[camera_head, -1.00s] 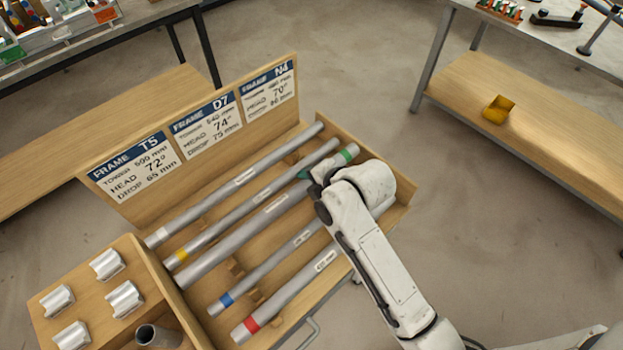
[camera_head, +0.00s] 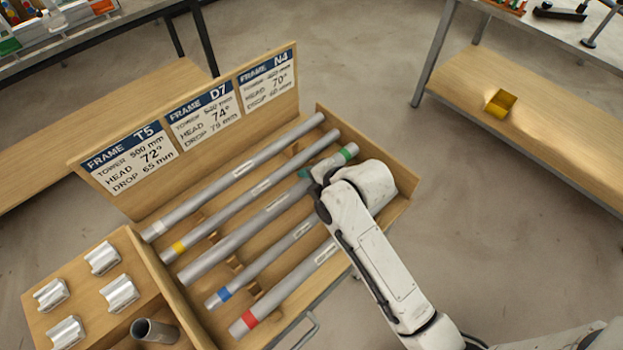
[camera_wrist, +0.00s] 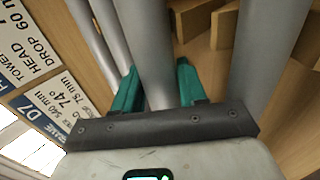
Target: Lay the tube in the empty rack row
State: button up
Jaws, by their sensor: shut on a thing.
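A grey tube with a green band (camera_head: 347,153) near its far end lies lengthwise along the middle of the wooden rack (camera_head: 398,172). My gripper (camera_head: 306,173) is around this tube toward its far end, with teal fingers on both sides. In the wrist view my gripper (camera_wrist: 155,90) is shut on the tube (camera_wrist: 147,45). The tube runs roughly parallel to its neighbours. I cannot tell whether it touches the row's supports. My wrist hides part of its far end.
Blue-banded (camera_head: 245,278) and red-banded (camera_head: 280,297) tubes lie in front. A sign board (camera_head: 190,130) stands along the back.

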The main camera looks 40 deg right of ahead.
dwell(0.4)
jog(key=o, duration=1.1)
jog(key=shift+o, duration=0.2)
jog(key=v, duration=1)
jog(key=shift+s+r, duration=0.3)
